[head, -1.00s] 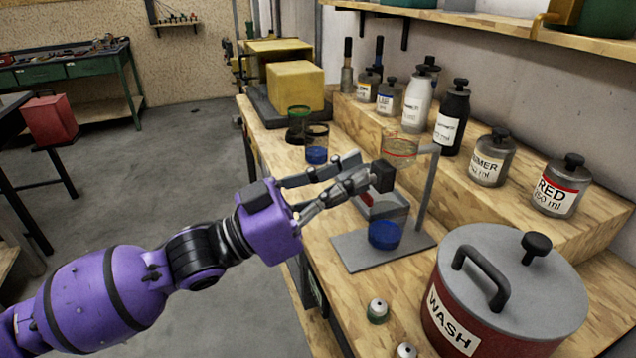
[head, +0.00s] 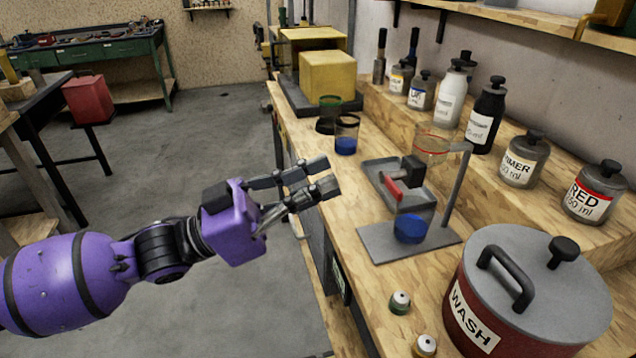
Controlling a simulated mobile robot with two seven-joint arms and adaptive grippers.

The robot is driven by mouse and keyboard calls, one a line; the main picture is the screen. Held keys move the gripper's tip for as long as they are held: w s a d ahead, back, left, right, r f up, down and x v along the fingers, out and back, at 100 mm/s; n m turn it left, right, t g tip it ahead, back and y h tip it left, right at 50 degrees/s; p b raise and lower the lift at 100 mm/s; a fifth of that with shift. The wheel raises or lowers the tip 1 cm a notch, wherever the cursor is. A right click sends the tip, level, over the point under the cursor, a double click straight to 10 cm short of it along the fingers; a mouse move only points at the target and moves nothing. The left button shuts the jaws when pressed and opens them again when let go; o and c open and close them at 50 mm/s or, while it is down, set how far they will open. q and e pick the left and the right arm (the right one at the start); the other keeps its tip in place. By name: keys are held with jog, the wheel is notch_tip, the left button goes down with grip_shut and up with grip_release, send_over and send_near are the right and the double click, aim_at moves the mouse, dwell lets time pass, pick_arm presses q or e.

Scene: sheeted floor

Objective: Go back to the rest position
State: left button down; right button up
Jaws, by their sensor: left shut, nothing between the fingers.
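My left gripper (head: 326,176) is at the end of the purple arm that comes in from the left. Its fingers are shut and empty. It hangs by the left edge of the wooden bench (head: 345,235), apart from the grey stand (head: 458,190). The stand carries a clear vessel (head: 430,145) with a red line and, below it, a dark block with a red lever (head: 392,188). A container with blue contents (head: 409,229) sits on the stand's base. My right gripper is not in view.
The red WASH pot (head: 470,318) stands front right, with two small capped bottles to its left. A grey tray (head: 372,170) lies behind the stand. A glass with blue liquid (head: 346,140) stands further back. Labelled bottles line the raised shelf. The floor (head: 225,125) at left is open.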

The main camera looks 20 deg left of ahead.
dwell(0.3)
